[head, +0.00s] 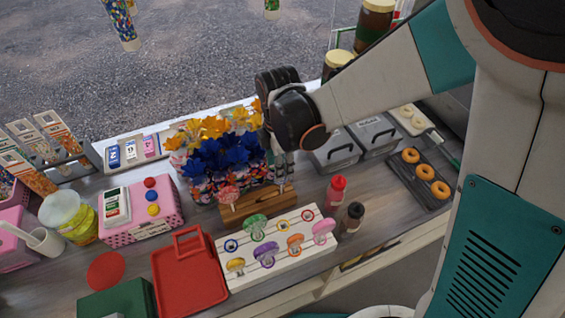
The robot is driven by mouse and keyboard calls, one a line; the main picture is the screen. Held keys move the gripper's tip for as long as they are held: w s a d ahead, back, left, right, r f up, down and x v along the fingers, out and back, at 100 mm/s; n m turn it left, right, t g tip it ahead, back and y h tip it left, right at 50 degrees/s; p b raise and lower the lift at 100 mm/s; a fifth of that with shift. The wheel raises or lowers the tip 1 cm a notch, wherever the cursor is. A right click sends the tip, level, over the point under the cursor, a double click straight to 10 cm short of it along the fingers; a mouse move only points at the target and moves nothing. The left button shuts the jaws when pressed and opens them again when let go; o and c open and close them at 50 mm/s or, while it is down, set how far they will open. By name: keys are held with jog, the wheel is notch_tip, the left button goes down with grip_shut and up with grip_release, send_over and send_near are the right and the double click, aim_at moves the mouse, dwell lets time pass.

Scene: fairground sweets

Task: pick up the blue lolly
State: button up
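My gripper (279,150) reaches down over the right end of a wooden block (258,206), beside the blue flower-like bunches. Its fingertips are small and partly hidden, so I cannot tell whether they are open or shut. A thin stick stands in the block below them; whatever is at its top is hidden or too small to make out. A pink-red lolly (229,196) stands at the block's left end. I cannot clearly make out a blue lolly. A white board (283,270) in front holds several lollies, among them green, orange, pink and a purple one (265,254).
Blue flower-like bunches (224,154) and yellow ones (205,129) fill a box behind the block. Red (337,190) and dark (352,217) bottles stand to the right, near a doughnut tray (413,194). A red tray (188,280) and pink box (139,211) lie left.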

jog(key=f+b, duration=0.1)
jog(key=f, duration=0.2)
jog(key=f+b, duration=0.2)
jog(key=f, duration=0.1)
jog(key=shift+s+d, duration=0.1)
jog(key=shift+s, duration=0.1)
jog(key=shift+r, duration=0.15)
grip_shut()
